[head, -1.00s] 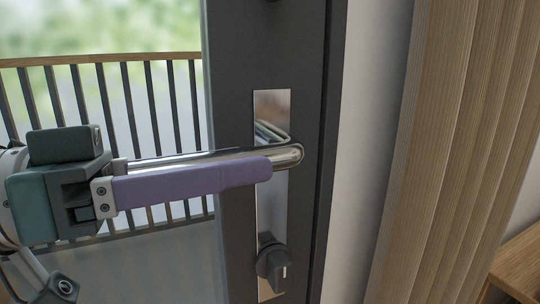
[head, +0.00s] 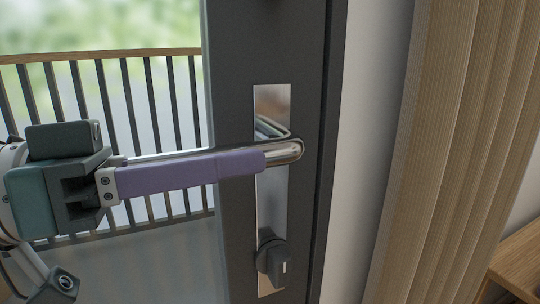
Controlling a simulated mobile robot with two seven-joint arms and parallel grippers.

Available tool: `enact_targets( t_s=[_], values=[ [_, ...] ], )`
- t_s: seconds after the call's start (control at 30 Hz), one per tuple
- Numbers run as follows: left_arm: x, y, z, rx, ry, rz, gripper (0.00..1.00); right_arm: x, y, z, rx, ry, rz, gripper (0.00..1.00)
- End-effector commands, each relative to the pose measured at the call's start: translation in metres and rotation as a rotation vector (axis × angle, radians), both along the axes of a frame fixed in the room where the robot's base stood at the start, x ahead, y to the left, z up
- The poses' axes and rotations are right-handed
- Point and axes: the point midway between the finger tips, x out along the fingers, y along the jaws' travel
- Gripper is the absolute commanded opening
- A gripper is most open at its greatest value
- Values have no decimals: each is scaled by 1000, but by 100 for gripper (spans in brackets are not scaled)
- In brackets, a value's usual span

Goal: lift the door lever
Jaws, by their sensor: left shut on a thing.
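The door lever (head: 291,151) is a shiny metal handle pointing left from a tall metal plate (head: 272,205) on a dark door frame. It lies about level in the picture. My left gripper (head: 240,164) comes in from the left and is shut on the lever. Its purple finger lies along the near side of the lever and hides much of it. The far finger is mostly hidden. My right gripper is not in view.
A dark turn knob (head: 272,258) sits low on the plate, below the lever. A wooden slatted curtain or panel (head: 440,150) stands at the right. Through the glass there is a railing (head: 150,95). A wooden furniture piece (head: 520,262) is at lower right.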

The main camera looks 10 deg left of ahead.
Motion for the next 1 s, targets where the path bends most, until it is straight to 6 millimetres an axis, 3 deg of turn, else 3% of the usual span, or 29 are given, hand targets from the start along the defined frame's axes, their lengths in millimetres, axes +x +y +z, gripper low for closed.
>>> enact_targets(
  t_s=[0.8, 1.0],
  values=[
    [0, 1, 0, 0, 0, 3, 0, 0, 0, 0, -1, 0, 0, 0],
    [0, 1, 4, 17, 10, 2, 0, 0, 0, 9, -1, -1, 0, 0]
  ],
)
